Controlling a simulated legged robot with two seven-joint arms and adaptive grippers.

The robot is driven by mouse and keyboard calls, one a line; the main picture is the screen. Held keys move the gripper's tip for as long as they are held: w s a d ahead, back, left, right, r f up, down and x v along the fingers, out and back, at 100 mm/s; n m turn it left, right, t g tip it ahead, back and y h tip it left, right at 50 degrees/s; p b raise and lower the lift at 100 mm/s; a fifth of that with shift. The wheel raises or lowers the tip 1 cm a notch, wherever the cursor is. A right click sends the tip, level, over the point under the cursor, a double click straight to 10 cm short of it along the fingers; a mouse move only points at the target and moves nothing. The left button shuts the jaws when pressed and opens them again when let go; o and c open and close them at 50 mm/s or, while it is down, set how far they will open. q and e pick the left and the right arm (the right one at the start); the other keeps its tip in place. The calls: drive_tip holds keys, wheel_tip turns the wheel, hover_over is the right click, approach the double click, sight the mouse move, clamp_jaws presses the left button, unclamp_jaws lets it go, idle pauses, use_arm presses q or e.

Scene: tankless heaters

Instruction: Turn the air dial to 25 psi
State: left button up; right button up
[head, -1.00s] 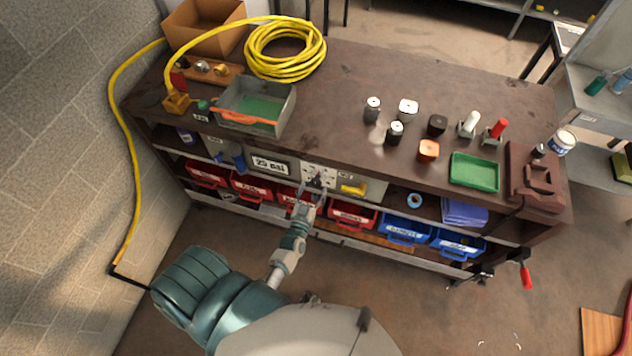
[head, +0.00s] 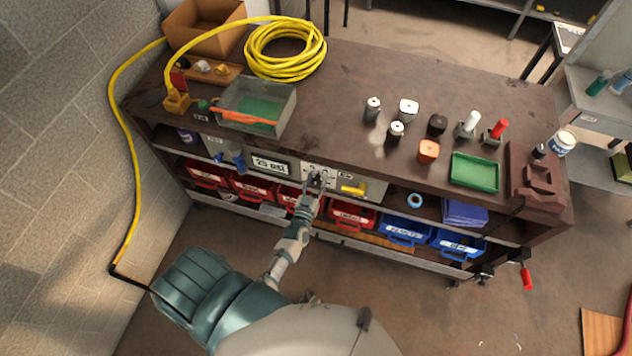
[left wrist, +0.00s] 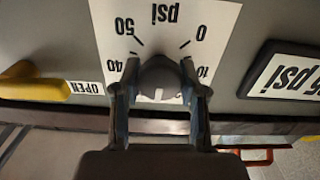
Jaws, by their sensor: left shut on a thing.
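The air dial is a grey round knob (left wrist: 158,78) on a white psi scale plate (left wrist: 165,25), upside down in the left wrist view. The marks 0, 10, 40 and 50 show; the rest of the scale is hidden by my gripper. A pale mark on the knob faces the gripper side. My left gripper (left wrist: 159,95) is shut on the knob, one finger on each side. In the head view my left gripper (head: 316,182) covers most of the dial at the bench front. My right gripper is not in view.
A "25 psi" sign (head: 270,165) is left of the dial. A yellow valve handle (head: 353,188) marked OPEN is to its right. Red bins (head: 352,214) and blue bins (head: 405,230) sit below. A yellow hose (head: 285,52) lies coiled on the bench top (head: 345,80).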

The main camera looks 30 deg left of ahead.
use_arm(q)
drive_tip(key=shift+n, duration=0.5)
drive_tip(key=o, duration=1.1)
drive_tip(key=shift+o, duration=0.2)
drive_tip(key=v, duration=1.2)
drive_tip(key=shift+f, duration=0.1)
drive_tip(key=s+d+f+m+g+h, duration=0.1)
drive_tip(key=s+d+f+g+h, duration=0.15)
drive_tip(key=f, duration=0.55)
drive_tip(key=s+d+f+m+g+h, duration=0.15)
drive_tip(key=s+f, duration=0.25)
drive_tip(key=f, duration=0.4)
drive_tip(key=s+d+f+m+g+h, duration=0.1)
drive_tip(key=s+d+f+m+g, duration=0.15)
drive_tip(key=f, duration=0.55)
drive_tip(key=s+a+f+g, duration=0.1)
drive_tip(key=s+f+g, duration=0.4)
drive_tip(key=s, duration=0.7)
drive_tip(key=s+a+f+m+g, duration=0.1)
drive_tip(key=s+f+g, duration=0.4)
drive_tip(key=s+f, duration=0.5)
drive_tip(key=s+a, duration=0.1)
drive_tip(key=s, duration=0.2)
drive_tip(key=shift+f+m+y, duration=0.2)
drive_tip(key=shift+m+y, duration=0.1)
